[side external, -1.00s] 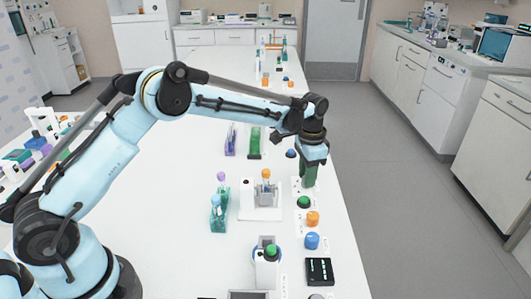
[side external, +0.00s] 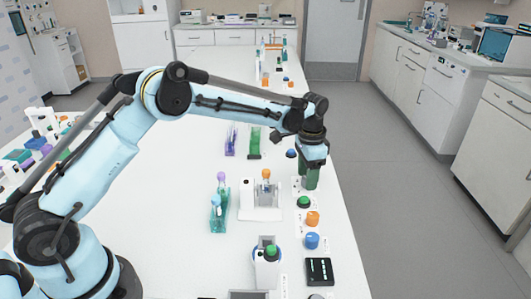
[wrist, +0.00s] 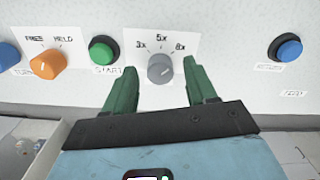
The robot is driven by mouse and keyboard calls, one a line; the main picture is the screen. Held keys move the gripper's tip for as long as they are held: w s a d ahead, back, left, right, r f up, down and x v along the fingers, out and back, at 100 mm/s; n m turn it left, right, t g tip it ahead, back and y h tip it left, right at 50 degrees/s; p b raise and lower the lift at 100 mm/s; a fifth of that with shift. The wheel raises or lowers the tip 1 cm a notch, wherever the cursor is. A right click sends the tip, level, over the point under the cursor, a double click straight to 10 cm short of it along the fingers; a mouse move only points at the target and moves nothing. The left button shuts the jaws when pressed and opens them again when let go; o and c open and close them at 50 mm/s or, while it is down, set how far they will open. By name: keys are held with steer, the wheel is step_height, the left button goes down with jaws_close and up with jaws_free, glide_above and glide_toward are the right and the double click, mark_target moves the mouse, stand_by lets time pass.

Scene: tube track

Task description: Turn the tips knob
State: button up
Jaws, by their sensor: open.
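My gripper (wrist: 160,66) is open, with one green finger on each side of the grey knob and a gap on both sides. In the side external view my gripper (side external: 308,184) points down at the table's right part and hides this knob. Whether the fingertips reach down to the knob's height is hard to tell.
A green START button (wrist: 103,50) and an orange FREE/HELD knob (wrist: 47,64) lie left of the grey knob. A blue RETURN button (wrist: 286,48) lies right. A tube stand (side external: 262,210) and a teal tube rack (side external: 219,218) stand nearby on the white table.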

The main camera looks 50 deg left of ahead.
step_height(320, 180, up, 12)
stand_by(0.6)
steer(key=s+a+r+n+t, duration=0.1)
steer(key=s+r+n+t, duration=0.15)
steer(key=s, duration=0.35)
steer(key=s+a+r+n+t, duration=0.1)
steer(key=s+a+r, duration=0.1)
steer(key=s+r, duration=0.3)
steer(key=s+f+n+t, duration=0.1)
steer(key=s+f+t, duration=0.1)
steer(key=s, duration=0.4)
steer(key=s+a+f+n+t, duration=0.1)
steer(key=s+f, duration=0.4)
steer(key=s, duration=0.2)
steer(key=shift+s+a+n+t, duration=0.15)
steer(key=shift+a+n+t, duration=0.05)
steer(key=shift+n+t, duration=0.15)
